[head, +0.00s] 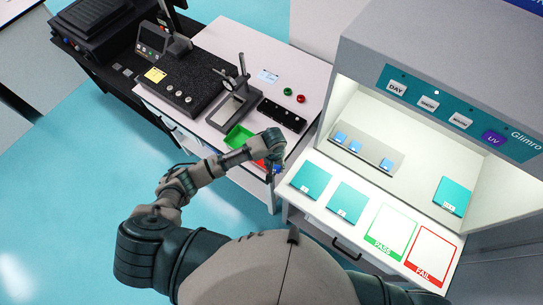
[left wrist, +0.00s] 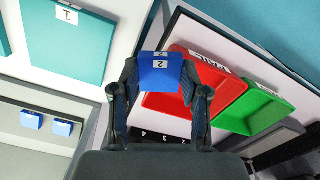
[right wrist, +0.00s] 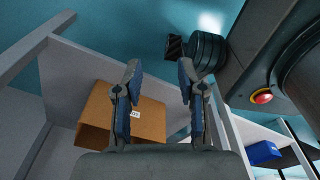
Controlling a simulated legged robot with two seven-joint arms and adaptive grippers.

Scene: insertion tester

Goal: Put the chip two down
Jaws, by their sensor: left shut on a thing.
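My left gripper (head: 276,166) is over the front of the white bench, beside the lit cabinet. In the left wrist view it (left wrist: 159,88) is shut on a blue chip (left wrist: 160,76) labelled 2, held between the fingertips. The chip appears above the edge of a red tray (left wrist: 215,82); I cannot tell the exact height. A green tray (left wrist: 258,108) lies beside the red one. In the head view the gripper partly hides the red tray, and the green tray (head: 238,137) is clear. My right gripper (right wrist: 160,72) is open and empty, away from the bench.
Several blue chips (head: 386,164) sit on a rack in the cabinet. Teal pads (head: 311,180) (head: 347,202) and PASS (head: 390,232) and FAIL (head: 430,254) frames lie on its shelf. A stand (head: 236,103) and black strip (head: 282,115) stand behind the trays. A cardboard box (right wrist: 150,118) is below my right gripper.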

